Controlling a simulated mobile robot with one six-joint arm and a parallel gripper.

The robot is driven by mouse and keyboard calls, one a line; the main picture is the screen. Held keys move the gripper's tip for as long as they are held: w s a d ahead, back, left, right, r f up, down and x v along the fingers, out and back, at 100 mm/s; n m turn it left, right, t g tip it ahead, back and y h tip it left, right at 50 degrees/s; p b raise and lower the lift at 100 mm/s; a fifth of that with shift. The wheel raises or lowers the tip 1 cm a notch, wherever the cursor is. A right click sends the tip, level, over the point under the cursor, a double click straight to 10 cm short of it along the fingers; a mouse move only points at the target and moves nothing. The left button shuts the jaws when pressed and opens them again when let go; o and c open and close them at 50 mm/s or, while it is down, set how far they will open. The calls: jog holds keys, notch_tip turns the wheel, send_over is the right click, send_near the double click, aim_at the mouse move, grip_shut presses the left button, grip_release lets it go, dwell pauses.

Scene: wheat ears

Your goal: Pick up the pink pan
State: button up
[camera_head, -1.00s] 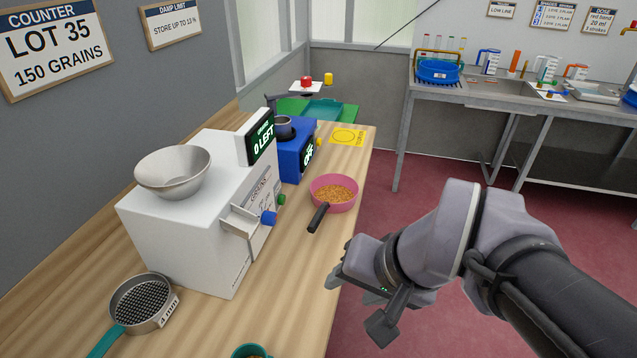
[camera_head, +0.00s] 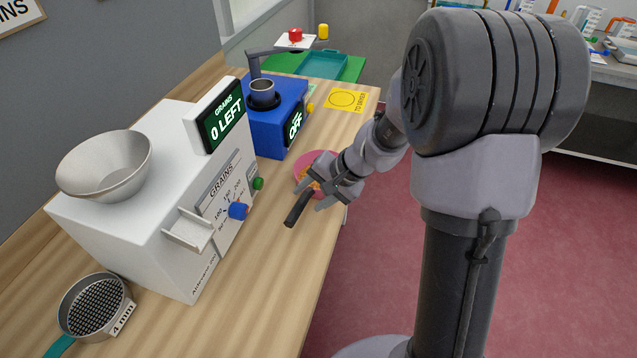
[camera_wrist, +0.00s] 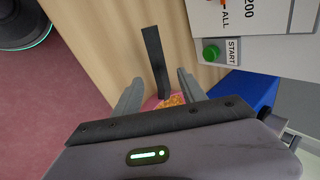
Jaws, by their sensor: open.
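The pink pan (camera_head: 301,166) holds golden grain and stands on the wooden counter, partly hidden behind my gripper in the head view. Its dark handle (camera_head: 298,208) points toward the camera. My gripper (camera_head: 320,195) is open, close above the pan and its handle. In the wrist view the handle (camera_wrist: 153,50) lies between the two spread fingers of my gripper (camera_wrist: 158,85), apart from both as seen there. Only a little of the pink rim and grain shows below the handle.
The white grain counter (camera_head: 130,220) reads "0 LEFT" and stands left of the pan. A blue machine (camera_head: 275,125) reading "OFF" is behind it. A yellow mat (camera_head: 346,99) lies farther back. A sieve (camera_head: 95,305) is at front left. The counter's right edge runs near the pan.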

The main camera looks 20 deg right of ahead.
aim_at(304, 201)
jog(key=b+x, duration=0.2)
jog(key=x, duration=0.3)
jog(key=shift+w+f, duration=0.1)
jog(key=shift+f, duration=0.1)
jog(key=shift+r, duration=0.15)
grip_shut()
dwell(0.9)
